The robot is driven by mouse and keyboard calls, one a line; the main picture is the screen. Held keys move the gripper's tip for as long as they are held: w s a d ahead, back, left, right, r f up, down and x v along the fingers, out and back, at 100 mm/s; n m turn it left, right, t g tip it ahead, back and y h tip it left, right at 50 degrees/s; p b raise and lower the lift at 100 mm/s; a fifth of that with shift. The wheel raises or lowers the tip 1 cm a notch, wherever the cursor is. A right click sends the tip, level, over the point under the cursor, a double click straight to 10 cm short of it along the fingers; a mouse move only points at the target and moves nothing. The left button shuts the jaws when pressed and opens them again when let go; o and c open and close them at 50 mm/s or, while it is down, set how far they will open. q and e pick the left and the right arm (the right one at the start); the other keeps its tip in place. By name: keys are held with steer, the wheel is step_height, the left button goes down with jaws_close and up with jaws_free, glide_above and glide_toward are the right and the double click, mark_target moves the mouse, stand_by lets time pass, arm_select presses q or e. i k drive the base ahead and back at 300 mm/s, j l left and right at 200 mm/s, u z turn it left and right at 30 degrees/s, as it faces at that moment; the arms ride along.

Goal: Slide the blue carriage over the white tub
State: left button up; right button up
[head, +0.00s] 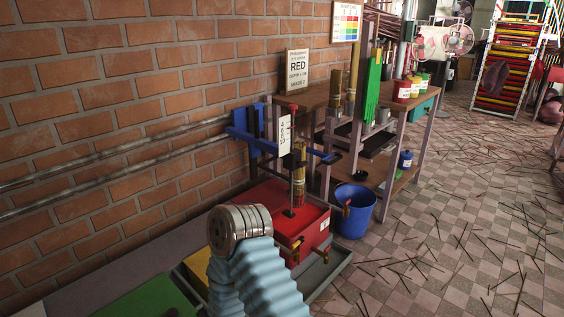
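The blue carriage (240,134) sits on two metal rails (120,150) along the brick wall, at their right end. Its blue arms reach out over a red tub (265,203). A dark upright rod with a red top stands over the red tub, beside a small numbered white plate (284,136). A yellow tub edge (199,262) and a green surface (148,299) show to the left, partly cut off or covered. Neither of my grippers shows, and nothing of mine touches the carriage.
A light blue ribbed sleeve with metal discs (240,222) rises from the bottom edge and hides part of the tub row. A blue bucket (354,211) stands right of the red tub. A workbench (318,96) stands behind. Thin sticks litter the tiled floor.

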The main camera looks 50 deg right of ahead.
mark_target(248, 121)
steer(key=z, duration=1.8)
steer(key=i+l, duration=0.45)
